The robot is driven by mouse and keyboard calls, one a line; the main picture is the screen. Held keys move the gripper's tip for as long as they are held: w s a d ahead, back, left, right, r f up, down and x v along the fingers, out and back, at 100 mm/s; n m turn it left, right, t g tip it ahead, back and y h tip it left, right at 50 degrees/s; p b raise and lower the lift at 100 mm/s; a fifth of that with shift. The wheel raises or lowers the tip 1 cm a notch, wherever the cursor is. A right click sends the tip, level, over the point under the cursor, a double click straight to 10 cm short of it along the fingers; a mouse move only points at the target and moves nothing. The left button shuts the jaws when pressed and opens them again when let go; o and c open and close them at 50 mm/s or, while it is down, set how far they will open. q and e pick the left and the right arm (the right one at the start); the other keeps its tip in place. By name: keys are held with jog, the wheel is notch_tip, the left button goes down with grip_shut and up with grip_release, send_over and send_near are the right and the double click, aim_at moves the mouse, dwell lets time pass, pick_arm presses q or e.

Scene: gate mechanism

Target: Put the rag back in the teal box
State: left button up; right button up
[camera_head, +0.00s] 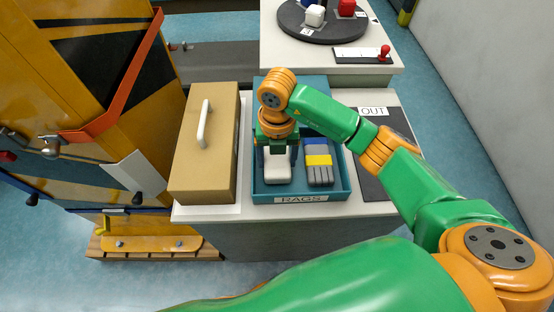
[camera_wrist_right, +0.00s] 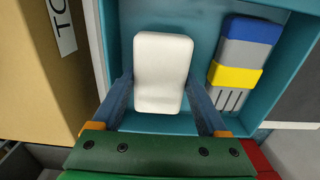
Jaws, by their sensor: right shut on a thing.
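The rag shows as a white, rounded, folded block (camera_head: 278,172) at the left part of the teal box (camera_head: 258,197), whose front carries a RAGS label. My right gripper (camera_head: 278,158) points down into the box and is shut on the rag. In the right wrist view the rag (camera_wrist_right: 163,75) sits between the two fingers of the gripper (camera_wrist_right: 160,90), with the teal box floor (camera_wrist_right: 150,122) behind it. I cannot tell whether the rag touches the floor. My left gripper is not in view.
A grey block with blue and yellow bands (camera_head: 318,163) lies in the box's right part. A tan case with a white handle (camera_head: 190,165) stands left of the box. A dark mat labelled OUT (camera_head: 373,188) lies right. A round dark turntable (camera_head: 292,22) is behind.

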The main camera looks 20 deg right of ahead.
aim_at(277, 160)
jog(key=shift+f, duration=0.55)
jog(key=o, duration=0.9)
notch_tip(277, 160, up, 12)
